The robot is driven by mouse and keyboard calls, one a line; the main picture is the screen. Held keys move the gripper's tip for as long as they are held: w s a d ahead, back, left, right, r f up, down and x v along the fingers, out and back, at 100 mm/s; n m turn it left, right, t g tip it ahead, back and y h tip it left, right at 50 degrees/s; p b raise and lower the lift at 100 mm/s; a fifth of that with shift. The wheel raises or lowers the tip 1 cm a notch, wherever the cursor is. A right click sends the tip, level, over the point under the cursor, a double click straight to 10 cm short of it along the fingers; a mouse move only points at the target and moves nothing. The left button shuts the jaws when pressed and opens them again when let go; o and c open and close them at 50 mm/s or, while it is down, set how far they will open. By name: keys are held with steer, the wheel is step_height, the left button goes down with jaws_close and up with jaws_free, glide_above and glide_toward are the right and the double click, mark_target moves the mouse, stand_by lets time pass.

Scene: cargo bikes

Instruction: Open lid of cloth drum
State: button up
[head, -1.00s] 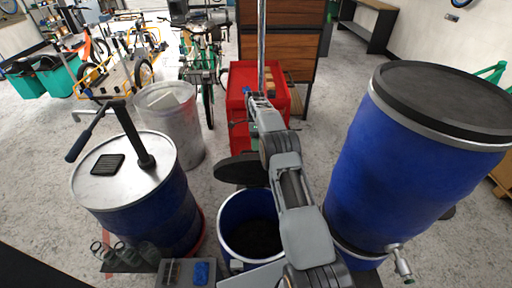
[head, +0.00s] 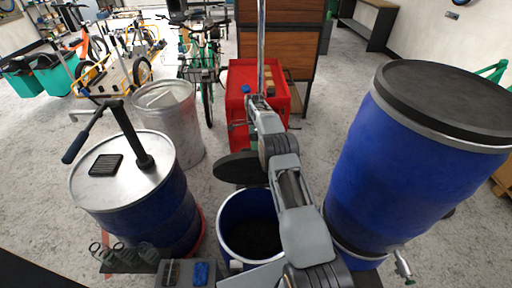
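A small blue drum (head: 232,215) stands low at the front centre with its top open and a dark inside. A flat black round lid (head: 237,167) is just behind its rim, apart from the opening; my arm hides its right part. A large blue drum (head: 400,165) at the right has a black lid (head: 450,95) on top, shut. I cannot tell for sure which one is the cloth drum. My gripper (head: 257,101) is at the far end of my arm, in front of the red cart and beyond the black lid. Its fingers are too small to read.
A blue drum with a metal top and crank pump (head: 140,150) stands at the left. A grey metal bin (head: 170,120) is behind it. The red cart (head: 240,80) carries small blocks. Bikes stand at the back left.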

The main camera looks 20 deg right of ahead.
steer(key=shift+r, duration=0.1)
steer(key=s+r+b, duration=0.1)
steer(key=r, duration=0.2)
steer(key=s+r+b, duration=0.1)
steer(key=s+r, duration=0.1)
steer(key=r, duration=0.1)
steer(key=s+r+b, duration=0.1)
steer(key=s+r, duration=0.1)
steer(key=r, duration=0.1)
steer(key=shift+s+a, duration=0.15)
steer(key=shift+a, duration=0.15)
steer(key=s+r+b, duration=0.2)
steer(key=s+r, duration=0.2)
steer(key=s, duration=0.4)
steer(key=shift+s+a+b, duration=0.3)
steer(key=shift+a+b, duration=0.05)
steer(key=shift+a, duration=0.1)
steer(key=shift+f, duration=0.1)
